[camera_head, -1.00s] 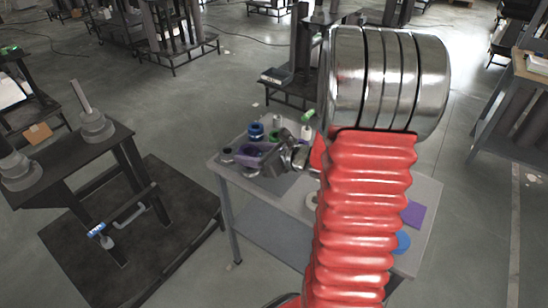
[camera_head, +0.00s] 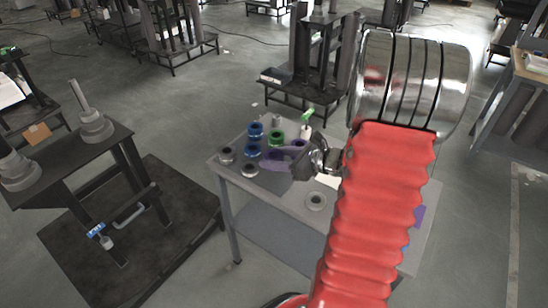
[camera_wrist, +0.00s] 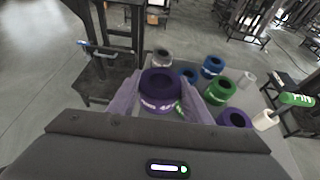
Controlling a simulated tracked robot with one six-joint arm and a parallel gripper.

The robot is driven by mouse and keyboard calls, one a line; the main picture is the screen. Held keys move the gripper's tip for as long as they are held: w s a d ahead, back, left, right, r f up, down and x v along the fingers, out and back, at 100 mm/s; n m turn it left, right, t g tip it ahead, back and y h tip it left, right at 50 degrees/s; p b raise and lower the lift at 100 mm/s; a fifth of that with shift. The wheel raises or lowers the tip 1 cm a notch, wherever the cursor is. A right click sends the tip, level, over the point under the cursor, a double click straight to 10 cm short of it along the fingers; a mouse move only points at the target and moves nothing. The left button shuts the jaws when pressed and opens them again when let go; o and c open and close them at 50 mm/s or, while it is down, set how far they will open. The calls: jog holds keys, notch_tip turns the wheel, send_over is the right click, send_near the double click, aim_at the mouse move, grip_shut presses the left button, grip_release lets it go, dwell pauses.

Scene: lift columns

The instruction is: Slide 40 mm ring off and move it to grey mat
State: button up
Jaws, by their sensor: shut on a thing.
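My gripper (camera_wrist: 160,98) is shut on a purple ring (camera_wrist: 161,82) with pale lettering that I cannot read for sure. The ring sits between the two pale purple fingers in the wrist view. In the head view my gripper (camera_head: 284,157) is over the table's left half. A second purple ring (camera_wrist: 235,119) is to the right of the right finger. I cannot tell whether the held ring is still around a post.
Blue rings (camera_head: 255,130), a green ring (camera_head: 277,138) and silver-grey rings (camera_head: 227,155) stand close around my gripper on the grey table (camera_head: 240,182). A white post with a green PIN tag (camera_wrist: 297,99) stands at the right. A purple mat (camera_head: 419,216) shows partly behind my arm.

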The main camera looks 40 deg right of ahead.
aim_at(275, 184)
jog(key=shift+f, duration=4.25)
jog(key=o, duration=1.3)
jog(key=v, duration=1.3)
jog(key=shift+s+d, duration=0.1)
jog(key=shift+s, duration=0.25)
